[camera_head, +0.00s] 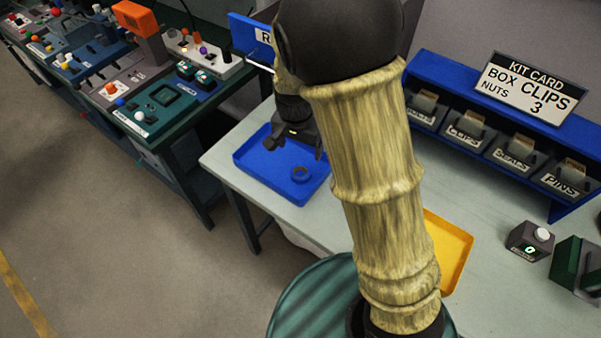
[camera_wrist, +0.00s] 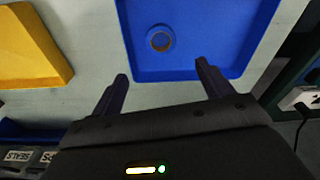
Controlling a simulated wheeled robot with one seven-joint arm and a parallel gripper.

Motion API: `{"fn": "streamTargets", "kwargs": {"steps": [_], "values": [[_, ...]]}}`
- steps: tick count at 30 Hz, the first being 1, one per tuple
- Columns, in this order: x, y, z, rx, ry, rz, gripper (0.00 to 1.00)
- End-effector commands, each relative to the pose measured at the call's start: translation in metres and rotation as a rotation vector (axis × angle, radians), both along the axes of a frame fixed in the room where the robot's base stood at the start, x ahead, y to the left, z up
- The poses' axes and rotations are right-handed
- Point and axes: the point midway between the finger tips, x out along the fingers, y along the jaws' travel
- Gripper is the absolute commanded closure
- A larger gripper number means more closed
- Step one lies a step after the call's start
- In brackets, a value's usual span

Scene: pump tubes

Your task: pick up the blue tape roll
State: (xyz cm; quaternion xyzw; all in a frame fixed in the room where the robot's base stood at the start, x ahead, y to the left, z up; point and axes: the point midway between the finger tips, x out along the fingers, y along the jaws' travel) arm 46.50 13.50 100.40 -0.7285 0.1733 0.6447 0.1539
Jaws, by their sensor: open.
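The blue tape roll (camera_head: 300,173) lies flat in the blue tray (camera_head: 252,163), near the tray's right side in the head view. In the wrist view the roll (camera_wrist: 160,38) shows as a blue ring with a tan centre, near the inner edge of the tray (camera_wrist: 215,66). My gripper (camera_head: 293,147) is over the blue tray, above and to the upper left of the roll in the head view. In the wrist view its two fingers (camera_wrist: 160,85) are spread apart with nothing between them, and the roll is beyond the fingertips.
A yellow tray (camera_head: 450,252) lies on the table (camera_head: 500,230), partly behind my arm. A blue rack (camera_head: 450,75) with labelled bins and a kit card (camera_head: 530,88) stands at the back. A small counter box (camera_head: 530,240) is at the right. Table surface between them is clear.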

Motion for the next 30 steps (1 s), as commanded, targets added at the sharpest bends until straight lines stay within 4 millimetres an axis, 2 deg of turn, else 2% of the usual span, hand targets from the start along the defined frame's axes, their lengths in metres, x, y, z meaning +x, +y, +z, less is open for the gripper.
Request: {"fn": "streamTargets", "kwargs": {"steps": [12,25,30], "values": [[0.005,-0.003,-0.060,-0.001,0.004,0.001,0.21],[0.006,-0.003,-0.067,0.000,0.002,0.002,0.21],[0.006,-0.002,-0.084,-0.002,0.005,0.001,0.21]]}}
